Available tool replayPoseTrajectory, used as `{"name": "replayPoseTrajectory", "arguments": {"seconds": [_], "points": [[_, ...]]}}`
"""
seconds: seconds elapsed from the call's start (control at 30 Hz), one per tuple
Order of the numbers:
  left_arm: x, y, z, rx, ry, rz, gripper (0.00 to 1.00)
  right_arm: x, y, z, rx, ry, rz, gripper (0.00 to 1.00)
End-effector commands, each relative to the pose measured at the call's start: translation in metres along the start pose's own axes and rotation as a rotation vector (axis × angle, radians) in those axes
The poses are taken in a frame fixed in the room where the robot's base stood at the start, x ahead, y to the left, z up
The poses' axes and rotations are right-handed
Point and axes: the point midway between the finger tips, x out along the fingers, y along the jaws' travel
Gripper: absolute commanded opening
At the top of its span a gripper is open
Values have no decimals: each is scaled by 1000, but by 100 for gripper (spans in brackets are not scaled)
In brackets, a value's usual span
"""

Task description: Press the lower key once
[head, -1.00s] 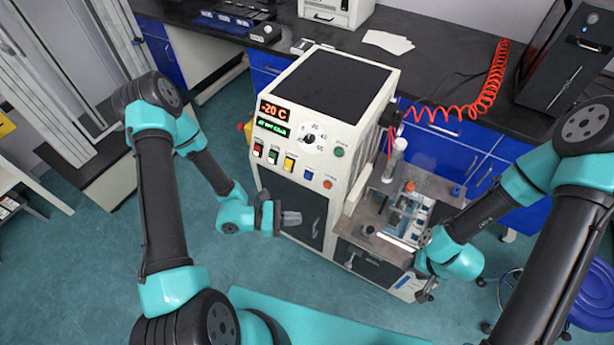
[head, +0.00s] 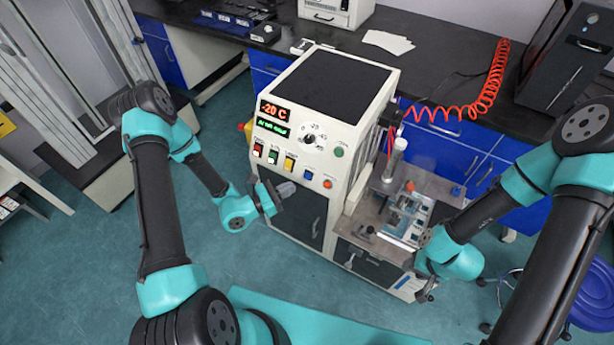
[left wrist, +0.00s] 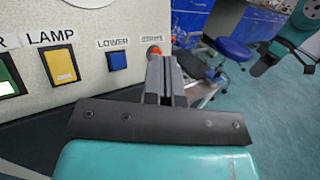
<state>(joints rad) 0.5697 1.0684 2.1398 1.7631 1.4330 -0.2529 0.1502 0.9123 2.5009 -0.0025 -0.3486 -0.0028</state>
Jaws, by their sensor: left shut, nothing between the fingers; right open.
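The lower key (head: 308,175) is a small blue square button on the front panel of the cream machine (head: 341,135). It shows in the left wrist view (left wrist: 117,60) under the label LOWER. My left gripper (head: 287,189) is shut and empty, in front of the panel, below and left of the blue key in the head view. In the left wrist view its fingers (left wrist: 161,68) point toward the panel, right of the blue key and close to the orange button. I see no contact with the key. My right gripper (head: 427,291) is open near the machine's lower right.
A yellow lamp key (head: 290,163), a green key and a red key sit left of the blue key. An orange round button (head: 327,184) sits to its right. A metal fixture (head: 405,205) stands right of the panel. Open floor lies in front.

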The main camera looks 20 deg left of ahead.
Motion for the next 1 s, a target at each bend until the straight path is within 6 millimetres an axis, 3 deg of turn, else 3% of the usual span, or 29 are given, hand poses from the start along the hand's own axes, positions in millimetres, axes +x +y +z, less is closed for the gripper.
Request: {"name": "replayPoseTrajectory", "arguments": {"seconds": [0.6, 1.0], "points": [[47, 33, -34, 0, 1, -2, 0, 0, 0, 0, 0, 0, 0, 43], [55, 40, -40, -1, 0, -1, 0, 0, 0, 0, 0, 0, 0, 43]]}}
